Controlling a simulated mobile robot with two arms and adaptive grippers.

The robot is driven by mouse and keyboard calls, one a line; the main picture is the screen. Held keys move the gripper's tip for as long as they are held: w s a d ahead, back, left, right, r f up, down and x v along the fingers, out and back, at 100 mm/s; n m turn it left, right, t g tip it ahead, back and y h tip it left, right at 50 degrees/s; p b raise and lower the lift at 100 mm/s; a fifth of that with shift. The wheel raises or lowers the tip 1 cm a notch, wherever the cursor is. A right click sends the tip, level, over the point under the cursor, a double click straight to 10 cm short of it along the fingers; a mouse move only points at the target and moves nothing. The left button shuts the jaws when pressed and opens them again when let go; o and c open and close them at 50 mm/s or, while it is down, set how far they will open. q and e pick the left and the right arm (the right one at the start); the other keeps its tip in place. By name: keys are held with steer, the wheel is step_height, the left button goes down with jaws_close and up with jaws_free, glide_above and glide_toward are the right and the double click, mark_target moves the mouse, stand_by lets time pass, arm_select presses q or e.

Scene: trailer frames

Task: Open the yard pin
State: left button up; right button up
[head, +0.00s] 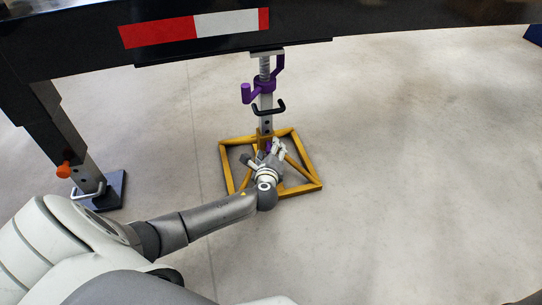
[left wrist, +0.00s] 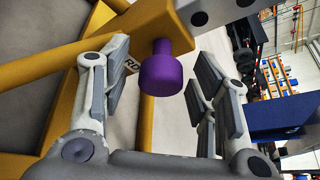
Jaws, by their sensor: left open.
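The yard pin shows as a purple round knob (left wrist: 166,72) sticking out of the yellow stand post (left wrist: 150,25) in the left wrist view. A little of its purple (head: 268,146) shows low on the stand in the head view. My left gripper (head: 272,150) is at the foot of the stand. Its two fingers are open, one on each side of the knob in the left wrist view, with gaps visible on both sides. How far the knob reaches between the fingers I cannot tell. My right gripper is in neither view.
The stand has a yellow square base frame (head: 309,185) on the floor. Above are a black handle (head: 268,108) and purple crank parts (head: 262,88), under a black trailer beam (head: 330,18). A trailer leg with an orange knob (head: 63,170) stands at left. The floor at right is clear.

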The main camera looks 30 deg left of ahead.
arm_select(q)
steer(key=shift+w+a, duration=0.15)
steer(key=shift+w, duration=0.1)
steer(key=shift+c, duration=0.4)
